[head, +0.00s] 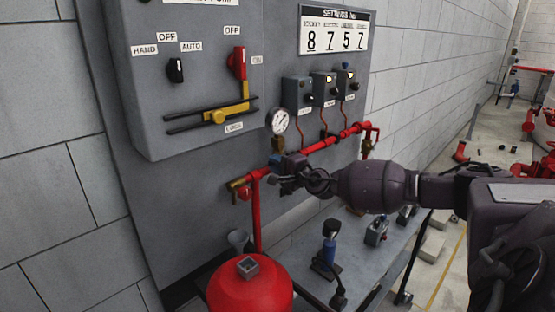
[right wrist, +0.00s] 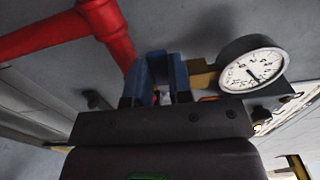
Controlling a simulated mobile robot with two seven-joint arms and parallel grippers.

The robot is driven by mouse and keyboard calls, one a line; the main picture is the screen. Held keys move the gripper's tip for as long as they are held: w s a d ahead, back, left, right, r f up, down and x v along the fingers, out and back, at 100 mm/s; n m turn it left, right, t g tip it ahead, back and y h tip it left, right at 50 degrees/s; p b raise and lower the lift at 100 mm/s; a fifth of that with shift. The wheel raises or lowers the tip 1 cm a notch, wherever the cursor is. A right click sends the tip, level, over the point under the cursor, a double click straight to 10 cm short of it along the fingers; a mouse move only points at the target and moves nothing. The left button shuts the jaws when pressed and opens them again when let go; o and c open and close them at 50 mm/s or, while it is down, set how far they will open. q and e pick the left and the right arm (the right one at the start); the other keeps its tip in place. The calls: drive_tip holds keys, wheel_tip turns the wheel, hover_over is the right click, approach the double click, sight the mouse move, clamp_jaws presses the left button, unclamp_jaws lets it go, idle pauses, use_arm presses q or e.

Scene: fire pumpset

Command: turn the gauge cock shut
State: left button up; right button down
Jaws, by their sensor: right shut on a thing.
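The pressure gauge (head: 279,121) is a white dial on the panel, above the red pipe. The gauge cock (head: 278,143) shows as a brass body just under it, with its lower part hidden by my gripper. My right gripper (head: 277,163) reaches in from the right and is shut at the cock. In the right wrist view the blue fingers (right wrist: 164,78) stand close around a small part, mostly hidden, that I take for the cock's handle. The brass cock body (right wrist: 203,76) runs from beside the fingers to the gauge (right wrist: 252,66). My left gripper is not in view.
The red pipe (head: 322,144) runs along the panel close to my gripper, with a brass end fitting (head: 238,184) at its left. A control box (head: 200,85) is above left. A red vessel (head: 250,288) and a bench (head: 290,251) with small parts are below.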

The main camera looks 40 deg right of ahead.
drive_tip(key=shift+f+n, duration=0.2)
drive_tip(key=shift+n, duration=0.2)
drive_tip(key=c, duration=1)
unclamp_jaws()
drive_tip(key=shift+s, duration=0.1)
drive_tip(key=s, duration=1)
drive_tip(key=shift+s+d+b, duration=0.3)
drive_tip(key=shift+d+b, duration=0.1)
